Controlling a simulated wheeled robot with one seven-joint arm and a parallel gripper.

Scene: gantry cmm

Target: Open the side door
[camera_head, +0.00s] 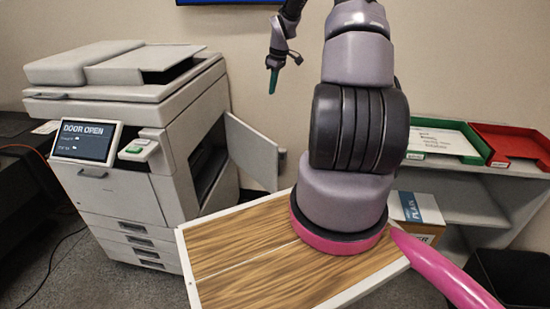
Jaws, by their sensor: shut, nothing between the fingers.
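The side door (251,150) is a pale panel on the right flank of a grey copier (137,130). It stands swung out from the copier, with a dark opening (208,162) between it and the body. A small grey handle piece shows at the door's outer edge. The copier's screen (86,141) reads "DOOR OPEN". My gripper (272,82), with green fingertips, is above the door and apart from it in the picture. Its fingers are together and hold nothing.
A wood-topped surface (240,262) with a white rim lies in front. A grey shelf (470,205) at right carries green (470,155) and red (528,162) trays. A box (420,212) sits below them, and a dark bin (505,275) stands at lower right.

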